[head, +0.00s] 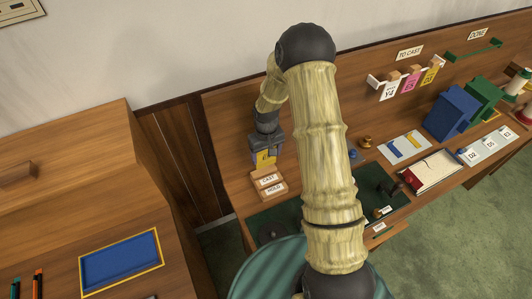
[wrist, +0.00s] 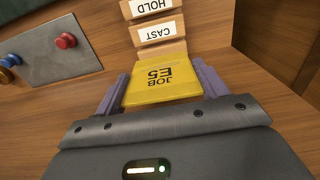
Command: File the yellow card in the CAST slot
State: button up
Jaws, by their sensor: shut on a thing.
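My gripper (head: 266,157) is shut on a yellow card (head: 265,159) just behind the small wooden filing box. In the wrist view the yellow card (wrist: 163,82) reads "JOB E5" and sits between the two purple-grey fingers of the gripper (wrist: 163,92). The CAST label (wrist: 159,33) is on the part of the wooden box nearest the card; it also shows in the head view (head: 268,180). The HOLD label (wrist: 152,6) is on the part beyond it. The card's far edge appears close to the CAST part; I cannot tell whether it is inside the slot.
A grey plate with red and blue knobs (wrist: 45,55) lies left of the box in the wrist view. A dark green mat (head: 280,222) lies in front of the box. A wall rack holds several cards (head: 410,80) at the right. A blue bin (head: 452,113) stands farther right.

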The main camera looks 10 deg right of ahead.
aim_at(266, 159)
jog(key=shift+f+b, duration=1.7)
jog(key=shift+f, duration=0.7)
jog(key=shift+f+b, duration=1.5)
jog(key=shift+f, duration=0.6)
jog(key=o, duration=1)
jog(key=shift+r+p, duration=1.95)
jog(key=shift+r, duration=1.1)
